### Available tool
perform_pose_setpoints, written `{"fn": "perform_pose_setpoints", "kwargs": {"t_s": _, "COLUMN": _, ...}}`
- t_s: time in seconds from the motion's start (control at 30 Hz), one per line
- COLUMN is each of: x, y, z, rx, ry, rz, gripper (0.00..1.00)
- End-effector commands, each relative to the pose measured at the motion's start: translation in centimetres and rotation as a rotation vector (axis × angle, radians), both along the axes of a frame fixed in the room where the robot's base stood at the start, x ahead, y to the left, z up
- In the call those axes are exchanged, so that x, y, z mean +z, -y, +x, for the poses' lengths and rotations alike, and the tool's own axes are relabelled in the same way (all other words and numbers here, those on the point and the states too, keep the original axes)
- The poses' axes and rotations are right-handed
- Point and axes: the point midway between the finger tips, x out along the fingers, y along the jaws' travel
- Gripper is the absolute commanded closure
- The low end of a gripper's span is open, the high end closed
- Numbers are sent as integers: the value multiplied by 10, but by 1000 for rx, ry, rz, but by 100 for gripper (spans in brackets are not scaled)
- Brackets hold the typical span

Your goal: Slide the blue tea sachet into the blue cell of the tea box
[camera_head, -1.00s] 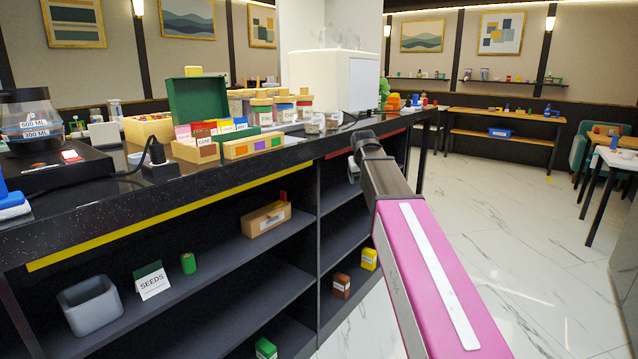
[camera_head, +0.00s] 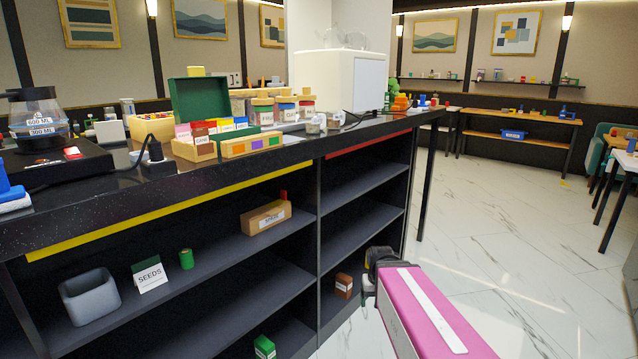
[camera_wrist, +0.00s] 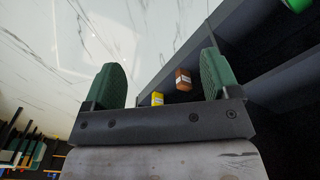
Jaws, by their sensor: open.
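A low wooden box (camera_head: 236,150) with coloured squares on its front, orange and purple among them, stands on the black counter and may be the tea box. Behind it is an open green box (camera_head: 197,104). Upright coloured cards or sachets (camera_head: 214,129) stand beside it, with a blue one (camera_head: 241,122) at the right end; I cannot tell if this is the tea sachet. A blue cell is not clear. My gripper (camera_wrist: 162,75) is open and empty, its green fingers wide apart. In the head view it is low, right of the shelves, far from the boxes.
The counter (camera_head: 110,210) has open shelves below with a grey bin (camera_head: 90,297), a SEEDS card (camera_head: 150,275), a wooden box (camera_head: 266,219) and a brown jar (camera_head: 343,285). A yellow jar (camera_wrist: 157,98) shows in the wrist view. The marble floor (camera_head: 490,225) right is clear.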

Motion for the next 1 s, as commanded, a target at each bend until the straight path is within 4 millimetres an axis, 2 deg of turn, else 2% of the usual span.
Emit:
{"fn": "perform_pose_setpoints", "kwargs": {"t_s": 0.03, "x": -8, "y": 1, "z": -15, "rx": -6, "ry": -18, "rz": 4, "gripper": 18}}
{"fn": "perform_pose_setpoints", "kwargs": {"t_s": 0.1, "x": -16, "y": 1, "z": -26, "rx": -13, "ry": -35, "rz": 8, "gripper": 18}}
{"fn": "perform_pose_setpoints", "kwargs": {"t_s": 0.23, "x": -23, "y": 1, "z": -36, "rx": -20, "ry": -52, "rz": 12, "gripper": 18}}
{"fn": "perform_pose_setpoints", "kwargs": {"t_s": 1.0, "x": -24, "y": 1, "z": -37, "rx": -20, "ry": -54, "rz": 13, "gripper": 18}}
